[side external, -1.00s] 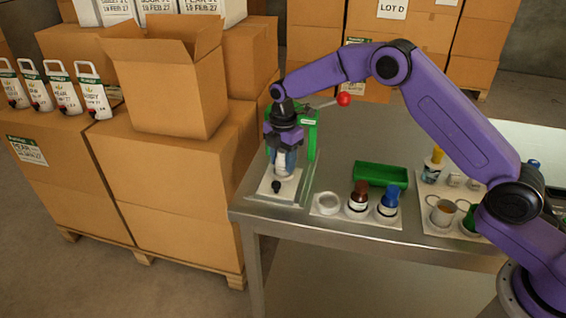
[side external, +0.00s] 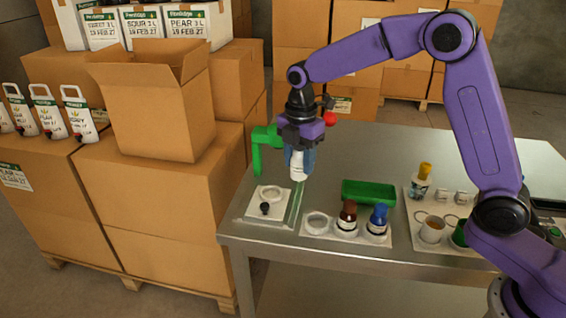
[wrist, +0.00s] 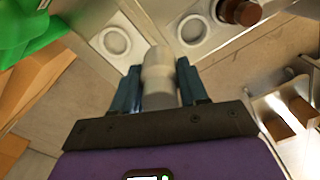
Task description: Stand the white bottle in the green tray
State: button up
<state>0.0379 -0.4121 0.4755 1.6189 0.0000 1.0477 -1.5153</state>
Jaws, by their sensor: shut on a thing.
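The white bottle (side external: 298,168) is held upright in my gripper (side external: 299,160), above the table at the right of the green press. In the wrist view the bottle (wrist: 158,75) sits between the two blue fingers of my gripper (wrist: 160,85), which are shut on it. The green tray (side external: 369,193) lies empty on the table, to the right of and lower than the bottle. The bottle is apart from the tray.
The green press (side external: 262,140) with a red-knobbed lever stands at the table's left end, its base plate (side external: 267,204) empty. A white mat holds a round ring (side external: 317,223), a brown-capped bottle (side external: 347,219) and a blue-capped bottle (side external: 378,221) before the tray. Another mat with cups (side external: 432,229) is at right.

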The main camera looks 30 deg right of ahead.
jog(key=s+d+r, duration=0.1)
jog(key=s+d, duration=1.7)
jog(key=s, duration=0.1)
jog(key=w+f, duration=0.2)
jog(key=w, duration=0.2)
jog(key=w+d+f, duration=0.1)
jog(key=w+f, duration=0.2)
jog(key=w, duration=0.1)
jog(key=w+d+f, duration=0.1)
jog(key=w+f, duration=0.2)
jog(key=w, duration=0.1)
jog(key=shift+w+d+f, duration=0.15)
jog(key=shift+d+f, duration=0.05)
jog(key=shift+w+d+f, duration=0.1)
jog(key=shift+w+f, duration=0.4)
jog(key=shift+f, duration=1.7)
jog(key=shift+f, duration=0.1)
